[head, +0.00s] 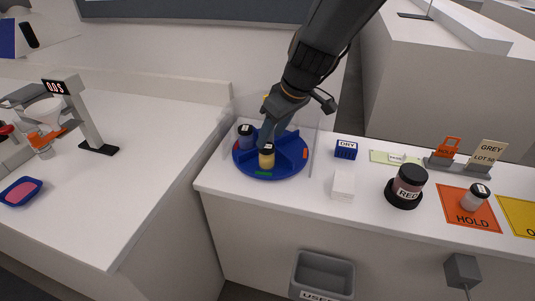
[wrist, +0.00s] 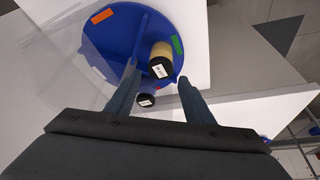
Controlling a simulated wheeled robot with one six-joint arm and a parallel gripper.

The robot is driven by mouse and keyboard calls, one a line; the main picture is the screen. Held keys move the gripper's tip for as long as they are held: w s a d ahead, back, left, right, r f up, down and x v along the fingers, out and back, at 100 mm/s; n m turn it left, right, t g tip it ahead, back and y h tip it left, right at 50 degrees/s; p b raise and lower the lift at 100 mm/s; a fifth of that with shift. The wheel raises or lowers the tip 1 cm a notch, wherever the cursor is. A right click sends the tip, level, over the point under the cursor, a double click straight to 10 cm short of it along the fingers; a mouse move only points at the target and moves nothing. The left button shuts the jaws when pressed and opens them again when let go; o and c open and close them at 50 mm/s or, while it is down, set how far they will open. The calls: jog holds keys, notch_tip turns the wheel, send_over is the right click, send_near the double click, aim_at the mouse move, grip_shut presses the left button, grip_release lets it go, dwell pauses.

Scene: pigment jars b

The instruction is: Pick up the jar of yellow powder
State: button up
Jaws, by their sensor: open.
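The jar of yellow powder (head: 266,161) has a dark lid and stands upright in the front part of a blue divided round tray (head: 292,170). In the wrist view the yellow jar (wrist: 161,49) shows its black lid with a white label, between and just beyond my fingertips. My gripper (head: 270,139) reaches down over the tray from behind the jar. In the wrist view my gripper (wrist: 158,76) is open, with its fingers apart and nothing held. I cannot tell whether a finger touches the jar.
A purple-blue jar (head: 245,139) with a dark lid stands in the tray's left compartment. Clear panels surround part of the tray. To the right are a blue DRY block (head: 346,149), a white stack (head: 343,184) and a RED jar (head: 409,184) on a black base.

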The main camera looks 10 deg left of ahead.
aim_at(267, 146)
jog(key=shift+p+x, duration=0.85)
jog(key=shift+x, duration=2.3)
jog(key=shift+s+d+f, duration=0.1)
jog(key=shift+s+d, duration=0.05)
jog(key=shift+c, duration=0.5)
jog(key=c, duration=0.7)
